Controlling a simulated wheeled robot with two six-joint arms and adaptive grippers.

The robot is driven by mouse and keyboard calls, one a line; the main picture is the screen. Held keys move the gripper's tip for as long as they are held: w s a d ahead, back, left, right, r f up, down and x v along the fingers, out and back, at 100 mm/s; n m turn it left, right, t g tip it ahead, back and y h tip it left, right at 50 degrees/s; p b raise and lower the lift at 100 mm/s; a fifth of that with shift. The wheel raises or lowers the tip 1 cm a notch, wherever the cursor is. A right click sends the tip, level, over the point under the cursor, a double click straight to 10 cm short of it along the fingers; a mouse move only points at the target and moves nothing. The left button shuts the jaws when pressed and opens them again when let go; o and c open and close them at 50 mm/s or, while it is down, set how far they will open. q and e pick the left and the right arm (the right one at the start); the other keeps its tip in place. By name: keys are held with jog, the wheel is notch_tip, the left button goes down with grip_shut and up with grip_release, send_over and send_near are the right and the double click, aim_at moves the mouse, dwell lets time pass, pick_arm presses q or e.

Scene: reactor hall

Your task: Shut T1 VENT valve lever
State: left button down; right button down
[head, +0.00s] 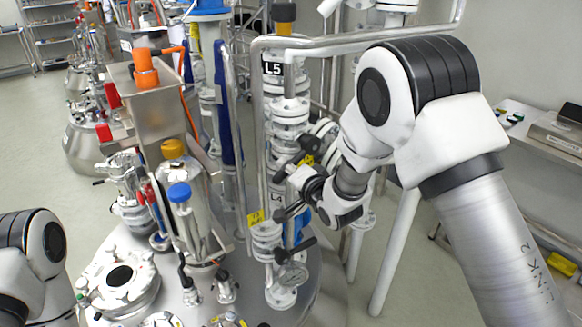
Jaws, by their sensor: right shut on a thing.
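My right gripper (284,194) is at the pipe column in the middle of the head view, with its arm coming in from the right. Its dark fingers are shut on a valve lever, which they and the wrist mostly hide. I cannot read a T1 VENT label, and the lever's angle is not clear. A yellow tag (255,217) hangs just left of the gripper, and another yellow tag (306,160) shows just above it. A black-handled valve (297,250) is below the gripper. My left gripper is out of view; only part of that arm shows at lower left.
A bent steel pipe (350,42) crosses above the gripper. A side bench (545,140) is at right.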

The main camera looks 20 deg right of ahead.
jog(key=r+m+p, duration=0.1)
jog(key=a+r+m+p, duration=0.1)
jog(key=r+m, duration=0.1)
jog(key=shift+s+r+y+p, duration=0.1)
jog(key=shift+r+y+p, duration=0.05)
jog(key=shift+y+p, duration=0.25)
jog(key=shift+a+r+m+g+y+p, duration=0.1)
jog(key=shift+r+m+g+y+p, duration=0.3)
jog(key=shift+r+m+p, duration=0.5)
jog(key=shift+f, duration=0.1)
jog(key=c, duration=1)
grip_release()
jog(key=shift+s+f, duration=0.1)
